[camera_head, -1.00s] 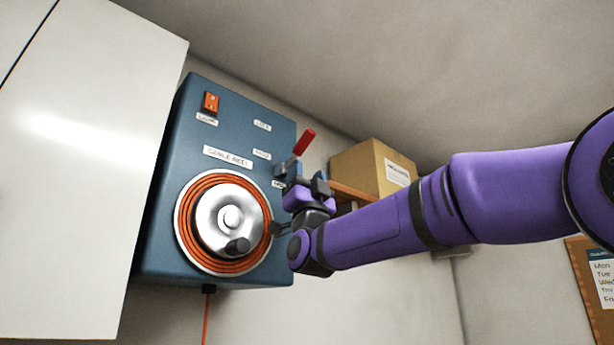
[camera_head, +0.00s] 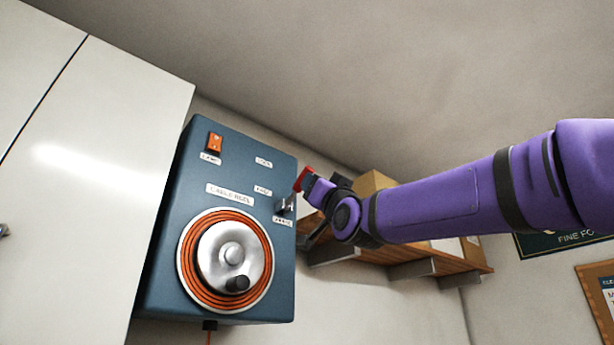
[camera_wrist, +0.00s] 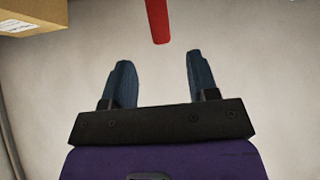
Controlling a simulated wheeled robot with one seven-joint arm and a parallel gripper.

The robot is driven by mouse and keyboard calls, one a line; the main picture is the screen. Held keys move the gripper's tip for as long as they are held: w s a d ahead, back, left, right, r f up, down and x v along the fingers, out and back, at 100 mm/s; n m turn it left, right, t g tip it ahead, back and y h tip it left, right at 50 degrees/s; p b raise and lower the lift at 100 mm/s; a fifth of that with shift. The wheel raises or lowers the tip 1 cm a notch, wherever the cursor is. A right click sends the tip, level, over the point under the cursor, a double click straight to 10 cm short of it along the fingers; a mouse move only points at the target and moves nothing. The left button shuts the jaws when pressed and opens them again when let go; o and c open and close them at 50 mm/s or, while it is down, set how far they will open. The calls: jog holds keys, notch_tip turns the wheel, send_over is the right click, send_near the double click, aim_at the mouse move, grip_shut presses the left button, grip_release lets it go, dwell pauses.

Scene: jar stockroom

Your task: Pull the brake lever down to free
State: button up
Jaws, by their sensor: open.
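The brake lever has a red handle (camera_head: 302,178) that sticks up and to the right from its metal base (camera_head: 285,204), on the right side of a blue cable reel box (camera_head: 165,250). A label near the base seems to read BRAKE. My gripper is at the lever's right in the head view, its fingers mostly hidden by its own purple body and wrist. In the wrist view my gripper (camera_wrist: 158,60) is open and empty. The red handle (camera_wrist: 158,20) shows just beyond the fingertips, lined up with the gap between them.
The box bears an orange lamp switch (camera_head: 215,142) and a round reel with a crank (camera_head: 238,284). White cabinets (camera_head: 100,150) stand at the left. A wooden shelf (camera_head: 425,266) with cardboard boxes (camera_head: 372,183) is behind my arm; a box (camera_wrist: 30,15) also shows at the wrist view's upper left.

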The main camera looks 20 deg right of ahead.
aim_at(298, 189)
jog(key=x, duration=0.9)
jog(key=shift+w+r, duration=0.25)
jog(key=shift+r, duration=0.1)
grip_shut()
